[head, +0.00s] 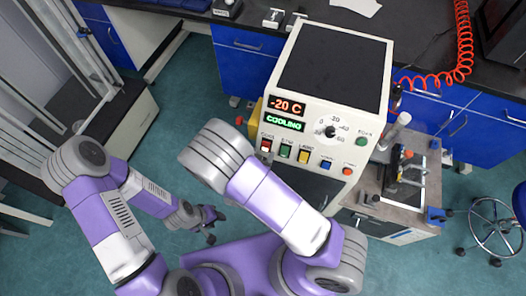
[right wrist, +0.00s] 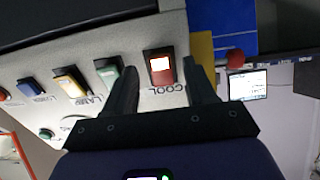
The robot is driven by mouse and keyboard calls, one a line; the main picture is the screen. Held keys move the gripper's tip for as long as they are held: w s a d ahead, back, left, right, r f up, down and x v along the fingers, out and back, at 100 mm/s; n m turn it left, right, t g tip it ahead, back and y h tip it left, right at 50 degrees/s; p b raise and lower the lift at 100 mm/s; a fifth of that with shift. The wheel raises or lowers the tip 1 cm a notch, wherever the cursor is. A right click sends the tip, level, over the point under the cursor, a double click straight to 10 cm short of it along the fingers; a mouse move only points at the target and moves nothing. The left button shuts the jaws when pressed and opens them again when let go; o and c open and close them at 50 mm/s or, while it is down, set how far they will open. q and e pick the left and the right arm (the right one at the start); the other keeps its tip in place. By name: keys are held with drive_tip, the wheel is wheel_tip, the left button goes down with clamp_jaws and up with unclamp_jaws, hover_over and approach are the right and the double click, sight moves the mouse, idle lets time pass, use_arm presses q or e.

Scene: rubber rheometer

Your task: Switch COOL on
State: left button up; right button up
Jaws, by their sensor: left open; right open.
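The COOL switch (head: 266,146) is a red rocker at the left end of the switch row on the cream machine's front panel. In the right wrist view the COOL switch (right wrist: 161,66) shows a bright lit upper part above a red part. The display (head: 284,125) reads COOLING in green, under "-20 C" in red. My right gripper (right wrist: 164,72) is open, with one finger on either side of the COOL switch; contact is unclear. In the head view my right arm mostly hides it. My left gripper (head: 210,222) is open and empty, low over the floor.
Green (right wrist: 108,72), yellow (right wrist: 70,82) and blue (right wrist: 31,88) switches stand beside COOL. A dial (head: 330,131) and round buttons share the panel. A small bench with a fixture (head: 402,170) stands right of the machine.

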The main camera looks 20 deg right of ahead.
drive_tip(key=p+v, duration=0.1)
drive_tip(key=v, duration=0.5)
idle(0.4)
wheel_tip(320, 180, down, 11)
drive_tip(key=s+d+n+g+y, duration=0.1)
drive_tip(key=s+n+g+y, duration=0.15)
drive_tip(key=g+y, duration=0.25)
drive_tip(key=s+f+n+g+y, duration=0.1)
drive_tip(key=s+f+g+y, duration=0.1)
drive_tip(key=s+g+y, duration=0.2)
drive_tip(key=shift+s+d+f+n+g+y, duration=0.35)
drive_tip(key=shift+s+y, duration=0.75)
drive_tip(key=shift+s, duration=0.7)
drive_tip(key=shift+a+r, duration=0.1)
